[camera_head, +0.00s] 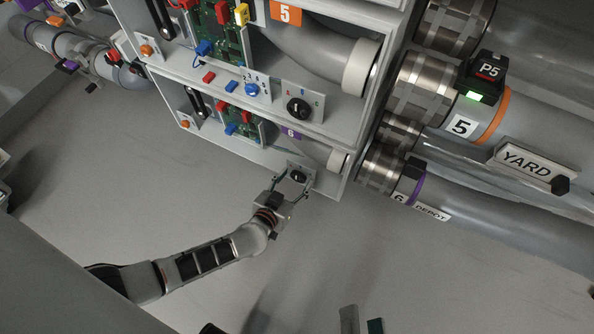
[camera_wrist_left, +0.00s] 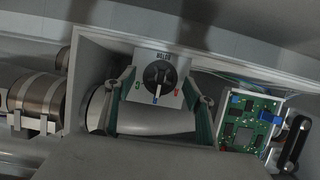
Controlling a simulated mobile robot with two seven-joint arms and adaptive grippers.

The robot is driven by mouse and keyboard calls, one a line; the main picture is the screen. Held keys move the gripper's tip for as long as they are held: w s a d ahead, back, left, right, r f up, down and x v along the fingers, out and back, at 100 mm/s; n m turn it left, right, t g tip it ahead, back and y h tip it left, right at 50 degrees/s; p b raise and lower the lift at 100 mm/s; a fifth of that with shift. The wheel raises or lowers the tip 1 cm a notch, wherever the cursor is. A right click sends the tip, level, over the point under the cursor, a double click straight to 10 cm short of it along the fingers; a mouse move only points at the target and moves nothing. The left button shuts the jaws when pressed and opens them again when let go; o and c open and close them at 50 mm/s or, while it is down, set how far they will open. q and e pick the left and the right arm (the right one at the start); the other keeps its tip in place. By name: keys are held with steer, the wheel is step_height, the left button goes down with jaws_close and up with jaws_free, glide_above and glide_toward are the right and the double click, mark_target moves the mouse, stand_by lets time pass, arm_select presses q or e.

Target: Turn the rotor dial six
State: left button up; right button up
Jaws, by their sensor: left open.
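Rotor dial six (camera_head: 298,176) is a black knob on a small pale plate at the low end of the lower bay. In the left wrist view the dial (camera_wrist_left: 159,74) sits under the word ROTOR, with green, blue and red marks around it. Its pointer seems to face down toward the blue mark. My left gripper (camera_head: 293,190) is open at the dial, and its fingers (camera_wrist_left: 158,108) stand on either side, apart from the knob. What seem to be my right gripper's fingertips (camera_head: 361,323) show at the bottom edge; the rest is cut off.
A similar dial (camera_head: 298,107) belongs to bay 5 above. Green circuit boards (camera_head: 238,122) with red and blue parts lie left of the dials. Tube 5 (camera_head: 460,126) and tube 6 (camera_head: 398,197) run off to the right. The floor (camera_head: 110,200) below the cabinet is clear.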

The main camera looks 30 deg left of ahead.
arm_select(q)
steer(key=shift+r, duration=0.1)
steer(key=c, duration=1.1)
steer(key=shift+n+h, duration=0.3)
steer(key=n+h, duration=0.2)
steer(key=shift+a+n, duration=0.35)
steer(key=shift+n, duration=0.05)
steer(key=shift+a+f+n+t+h, duration=0.1)
steer(key=shift+f+n+t+h, duration=0.15)
steer(key=shift+n+h, duration=0.75)
steer(key=shift+a+f+n+t+h, duration=0.15)
steer(key=shift+n+t+h, duration=0.3)
steer(key=shift+n, duration=1.05)
steer(key=shift+d, duration=0.1)
